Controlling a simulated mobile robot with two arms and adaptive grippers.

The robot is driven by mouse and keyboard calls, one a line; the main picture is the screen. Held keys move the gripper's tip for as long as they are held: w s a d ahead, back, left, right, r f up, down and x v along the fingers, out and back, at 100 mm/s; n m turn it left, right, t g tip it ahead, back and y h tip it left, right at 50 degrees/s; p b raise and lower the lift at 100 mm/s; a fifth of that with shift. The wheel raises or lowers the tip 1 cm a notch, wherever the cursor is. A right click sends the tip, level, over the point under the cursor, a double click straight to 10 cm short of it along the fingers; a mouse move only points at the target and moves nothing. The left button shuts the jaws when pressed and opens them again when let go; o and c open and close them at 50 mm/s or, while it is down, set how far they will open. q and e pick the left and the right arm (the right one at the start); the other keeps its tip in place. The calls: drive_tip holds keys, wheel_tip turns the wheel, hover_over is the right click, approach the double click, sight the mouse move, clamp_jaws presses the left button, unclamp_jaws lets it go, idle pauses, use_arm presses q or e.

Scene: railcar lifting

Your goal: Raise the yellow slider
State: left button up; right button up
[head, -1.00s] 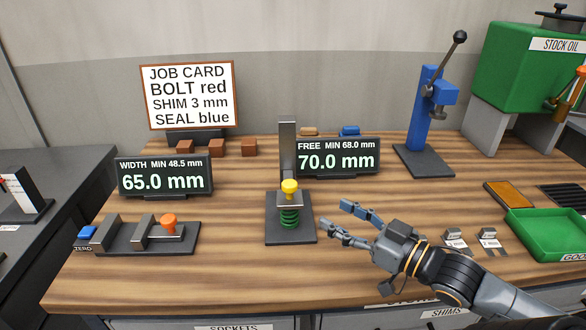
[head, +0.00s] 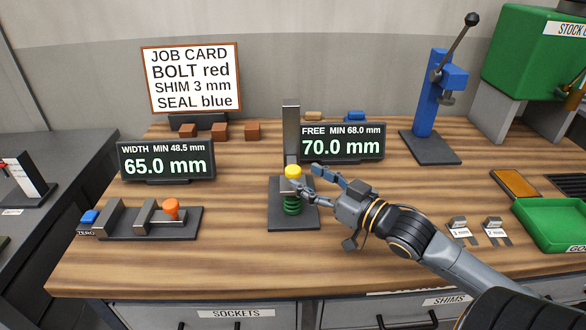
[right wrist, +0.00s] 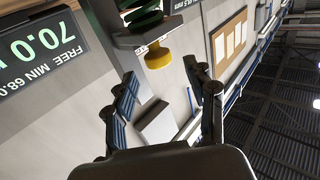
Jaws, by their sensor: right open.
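Whether a finger touches the knob I cannot tell. My left gripper is not in view.
The free-height display (head: 342,158) reads 70.0 mm, just behind the stand. The width display (head: 167,166) reads 65.0 mm, above the orange-knobbed gauge (head: 171,209). A blue lever press (head: 426,100) and green tray (head: 553,232) stand at right.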

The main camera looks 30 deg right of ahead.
sight(299, 172)
drive_tip(key=shift+x, duration=2.6)
clamp_jaws()
